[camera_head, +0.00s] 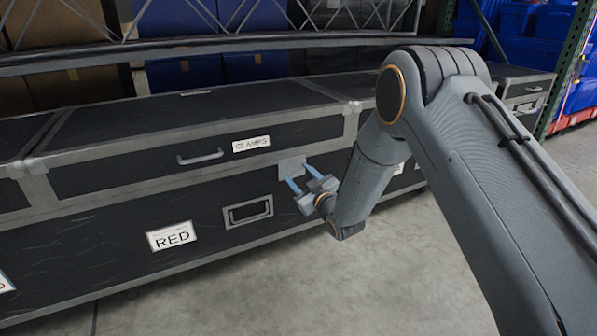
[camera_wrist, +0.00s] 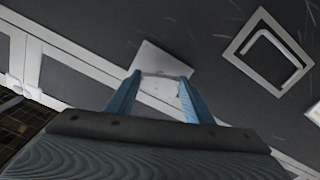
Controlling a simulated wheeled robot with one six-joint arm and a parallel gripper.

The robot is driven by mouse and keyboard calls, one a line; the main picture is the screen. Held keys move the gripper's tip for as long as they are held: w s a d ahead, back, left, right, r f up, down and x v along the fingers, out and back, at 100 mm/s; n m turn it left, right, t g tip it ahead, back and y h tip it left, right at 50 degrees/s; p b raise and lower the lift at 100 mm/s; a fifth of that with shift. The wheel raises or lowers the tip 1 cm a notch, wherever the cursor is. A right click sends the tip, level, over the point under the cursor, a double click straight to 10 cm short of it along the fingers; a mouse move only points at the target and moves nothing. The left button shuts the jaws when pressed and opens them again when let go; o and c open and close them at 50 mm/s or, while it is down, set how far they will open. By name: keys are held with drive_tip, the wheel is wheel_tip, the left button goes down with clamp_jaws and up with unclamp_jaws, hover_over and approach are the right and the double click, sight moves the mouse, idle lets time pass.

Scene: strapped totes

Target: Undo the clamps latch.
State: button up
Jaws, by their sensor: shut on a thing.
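The clamps case (camera_head: 100,150) is a black, metal-edged box with a white CLAMPS label (camera_head: 251,144) on its lid front. Its latch is a light grey plate (camera_head: 289,166) across the lid seam, right of the label; the plate also shows in the wrist view (camera_wrist: 158,60). My gripper (camera_head: 296,185) reaches the plate with its two blue fingers. In the wrist view the fingers (camera_wrist: 160,88) stand on either side of the plate's near end and are shut on the latch. The fingertips hide part of the latch in the head view.
A lid handle (camera_head: 200,156) lies left of the label. A recessed handle (camera_head: 248,211) and a RED label (camera_head: 171,236) are on the lower front. A metal truss beam (camera_head: 200,46) runs behind. Grey floor (camera_head: 330,290) in front is clear.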

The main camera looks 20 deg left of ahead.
drive_tip(key=n+p, duration=0.2)
drive_tip(key=n, duration=0.1)
drive_tip(key=shift+s+n, duration=0.15)
drive_tip(key=shift+n, duration=0.25)
drive_tip(key=n+p, duration=0.2)
drive_tip(key=n, duration=0.1)
drive_tip(key=shift+a+n, duration=0.1)
drive_tip(key=shift+n, duration=0.2)
drive_tip(key=n+p, duration=0.1)
drive_tip(key=n, duration=0.1)
drive_tip(key=n+p, duration=0.1)
drive_tip(key=n, duration=0.1)
drive_tip(key=n+p, duration=0.1)
drive_tip(key=n, duration=0.1)
drive_tip(key=shift+f, duration=0.25)
drive_tip(key=o, duration=1)
drive_tip(key=shift+o, duration=0.2)
drive_tip(key=p+v, duration=0.3)
drive_tip(key=v, duration=0.5)
